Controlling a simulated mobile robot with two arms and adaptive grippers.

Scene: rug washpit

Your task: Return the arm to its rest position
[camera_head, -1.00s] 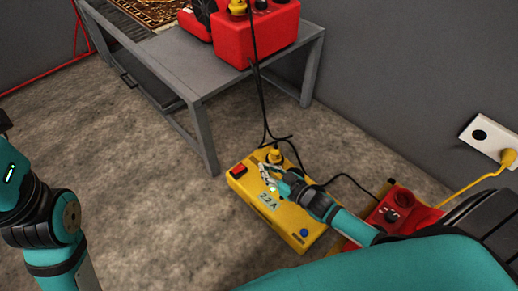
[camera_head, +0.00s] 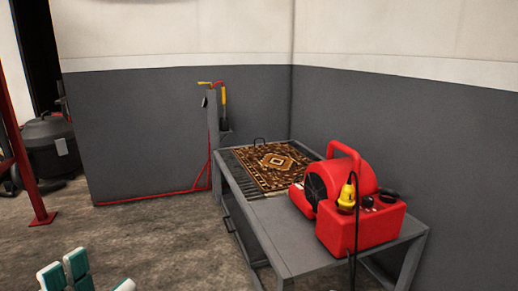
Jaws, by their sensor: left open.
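My left gripper (camera_head: 86,271) shows at the bottom left edge, with its teal and white fingers pointing up and spread apart. It is open, nothing shows between the fingers, and it is apart from the table. The rest of the left arm is below the picture. My right arm and gripper are out of view.
A grey metal table (camera_head: 285,233) bears a patterned rug (camera_head: 271,166) and a red blower (camera_head: 340,181) with a yellow plug (camera_head: 347,195) and black cable. A hose stand (camera_head: 213,135) is behind. A black vacuum (camera_head: 50,147) and red post (camera_head: 22,165) stand left. Floor between is clear.

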